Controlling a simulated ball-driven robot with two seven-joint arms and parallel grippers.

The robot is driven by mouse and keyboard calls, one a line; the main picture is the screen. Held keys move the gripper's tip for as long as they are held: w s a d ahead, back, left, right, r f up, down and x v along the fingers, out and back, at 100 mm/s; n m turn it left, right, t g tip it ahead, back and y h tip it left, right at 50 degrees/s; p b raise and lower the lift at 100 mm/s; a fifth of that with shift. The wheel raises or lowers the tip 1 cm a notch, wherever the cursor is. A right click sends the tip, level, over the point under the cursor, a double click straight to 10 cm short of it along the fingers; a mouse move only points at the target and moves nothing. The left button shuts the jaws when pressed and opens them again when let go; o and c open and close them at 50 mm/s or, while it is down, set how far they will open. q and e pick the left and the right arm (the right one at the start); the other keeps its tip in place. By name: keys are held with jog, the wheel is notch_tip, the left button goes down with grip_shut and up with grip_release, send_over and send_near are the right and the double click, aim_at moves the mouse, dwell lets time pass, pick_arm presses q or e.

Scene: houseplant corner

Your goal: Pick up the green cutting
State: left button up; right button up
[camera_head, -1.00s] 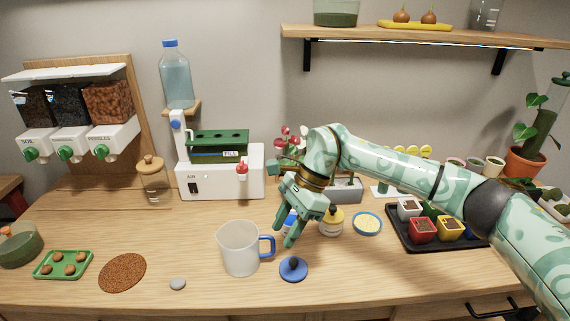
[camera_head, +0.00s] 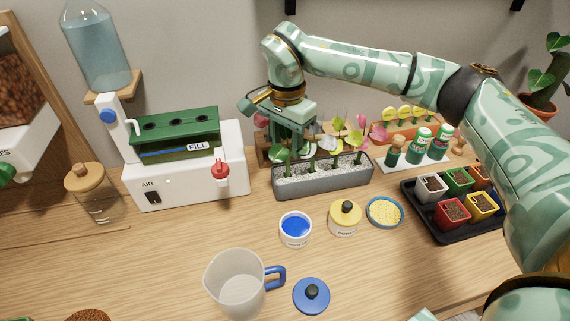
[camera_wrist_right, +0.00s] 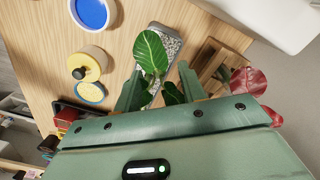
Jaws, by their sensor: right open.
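The green cutting (camera_wrist_right: 150,52) shows in the right wrist view as a broad leaf with pale veins, with darker leaf parts (camera_wrist_right: 172,93) below it. It stands at the left end of a grey trough (camera_head: 322,183) of white pebbles. My right gripper (camera_head: 290,147) is over that end of the trough, pointing down, and partly hides the cutting. In the wrist view the open fingers (camera_wrist_right: 160,88) lie on either side of the green leaves. I cannot tell whether they touch them. My left gripper is not in view.
A wooden rack (camera_wrist_right: 213,66) with a red-leaved plant (camera_wrist_right: 246,80) is beside the gripper. A white filling machine (camera_head: 190,180), a jug (camera_head: 235,284) and a blue-filled pot (camera_head: 295,229) stand nearby.

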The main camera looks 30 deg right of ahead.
aim_at(288, 155)
notch_tip(288, 155, down, 2)
jog(key=shift+w, duration=0.1)
notch_tip(288, 155, down, 4)
jog(key=shift+d+r+b, duration=0.1)
jog(key=shift+d+b, duration=0.05)
jog(key=shift+b, duration=0.85)
jog(key=shift+f, duration=0.4)
jog(key=shift+r, duration=0.1)
grip_shut()
